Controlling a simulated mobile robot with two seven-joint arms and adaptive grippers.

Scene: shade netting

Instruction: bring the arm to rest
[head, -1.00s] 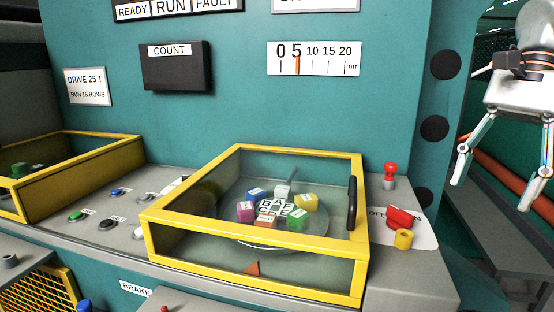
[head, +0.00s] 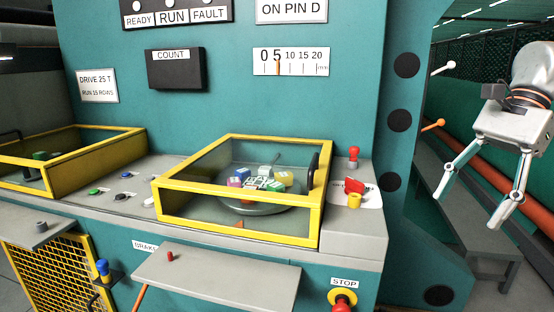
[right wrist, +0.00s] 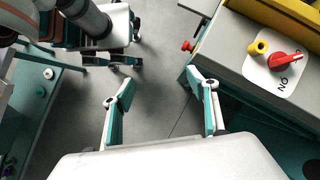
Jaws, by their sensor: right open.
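My right gripper (head: 470,211) hangs at the right of the head view, beside the teal machine (head: 350,100). Its two fingers are spread apart and nothing is between them. The right wrist view shows the same open fingers (right wrist: 163,105) above grey floor, apart from the machine's console. My left gripper is not in view.
A yellow-framed clear box (head: 265,235) with coloured blocks stands on the grey console. A red switch (head: 355,185) and yellow knob (head: 354,201) are at its right. A shelf (head: 215,276) and red stop button (head: 342,299) are below. A grey bench (head: 465,225) stands behind my right gripper.

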